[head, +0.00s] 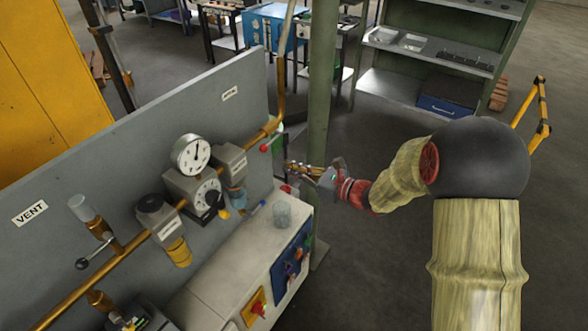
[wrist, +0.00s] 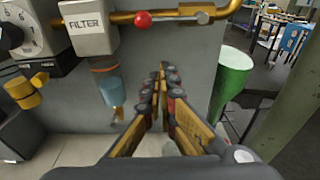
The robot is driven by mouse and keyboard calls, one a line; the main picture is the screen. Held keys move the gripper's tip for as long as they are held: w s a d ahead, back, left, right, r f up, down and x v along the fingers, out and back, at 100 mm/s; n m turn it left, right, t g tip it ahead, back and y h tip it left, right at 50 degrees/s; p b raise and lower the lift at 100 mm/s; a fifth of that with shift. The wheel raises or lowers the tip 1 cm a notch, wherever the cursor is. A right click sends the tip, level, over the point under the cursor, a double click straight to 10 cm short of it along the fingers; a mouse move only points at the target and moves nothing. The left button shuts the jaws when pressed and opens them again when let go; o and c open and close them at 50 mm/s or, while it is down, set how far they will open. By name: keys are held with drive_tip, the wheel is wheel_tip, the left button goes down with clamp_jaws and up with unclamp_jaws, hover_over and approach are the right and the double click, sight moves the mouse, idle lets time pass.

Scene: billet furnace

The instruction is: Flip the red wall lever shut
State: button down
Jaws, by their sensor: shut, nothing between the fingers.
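The red-knobbed wall lever shows at the top of the wrist view, with its red ball (wrist: 142,20) at the left end of a thin bar. The bar runs roughly level along a brass pipe to a pivot on the right. In the head view the red ball (head: 264,148) sits near the right end of the grey panel. My gripper (wrist: 162,72) is shut and empty, its fingertips pointing at the panel below the lever in the picture. In the head view my gripper (head: 290,168) is right of the ball and appears apart from it; exact depth is unclear.
The FILTER unit (wrist: 88,28) with its blue bowl is left of my fingers. A green post (head: 321,110) stands close behind my wrist. A pale cabinet (head: 215,275) with a clear cup (head: 282,214) sits below. Open floor lies to the right.

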sight(272, 141)
drive_tip(key=x, duration=0.7)
drive_tip(key=r, duration=0.2)
drive_tip(key=d+r, duration=0.1)
drive_tip(key=r, duration=0.1)
drive_tip(key=shift+s+b, duration=0.35)
drive_tip(key=shift+b, duration=0.05)
